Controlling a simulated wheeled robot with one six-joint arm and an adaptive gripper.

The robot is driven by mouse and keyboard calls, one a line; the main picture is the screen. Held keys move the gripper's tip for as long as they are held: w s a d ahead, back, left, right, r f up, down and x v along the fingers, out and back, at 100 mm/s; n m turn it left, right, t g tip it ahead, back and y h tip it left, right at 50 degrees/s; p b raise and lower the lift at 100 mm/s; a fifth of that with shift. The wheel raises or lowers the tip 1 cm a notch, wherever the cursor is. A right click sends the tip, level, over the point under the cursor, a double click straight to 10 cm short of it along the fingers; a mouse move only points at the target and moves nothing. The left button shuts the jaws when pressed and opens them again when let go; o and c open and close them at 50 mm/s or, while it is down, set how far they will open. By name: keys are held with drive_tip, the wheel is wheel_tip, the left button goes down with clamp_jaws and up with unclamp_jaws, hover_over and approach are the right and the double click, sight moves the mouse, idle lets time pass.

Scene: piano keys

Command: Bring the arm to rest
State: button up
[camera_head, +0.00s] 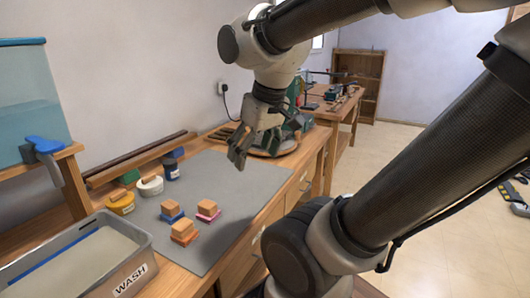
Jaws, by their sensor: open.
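My gripper (240,155) hangs at the end of my arm above the far right part of a grey mat (226,238) on the wooden workbench. Its fingers point down and to the left. It is open, and I see nothing between the fingers. My arm reaches in from the right and bends down at the top of the view. No piano keys are recognisable in this view.
On the mat stand wooden blocks on blue (171,211), pink (208,210) and orange (185,232) bases. A grey WASH tub (88,258) is at front left. Open floor (345,180) lies right of the bench.

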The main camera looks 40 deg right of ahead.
drive_tip(key=s, duration=0.1)
drive_tip(key=s+d, duration=0.1)
drive_tip(key=s, duration=0.1)
drive_tip(key=shift+r, duration=0.2)
drive_tip(key=shift+w, duration=0.1)
drive_tip(key=shift+c, duration=0.3)
idle(0.9)
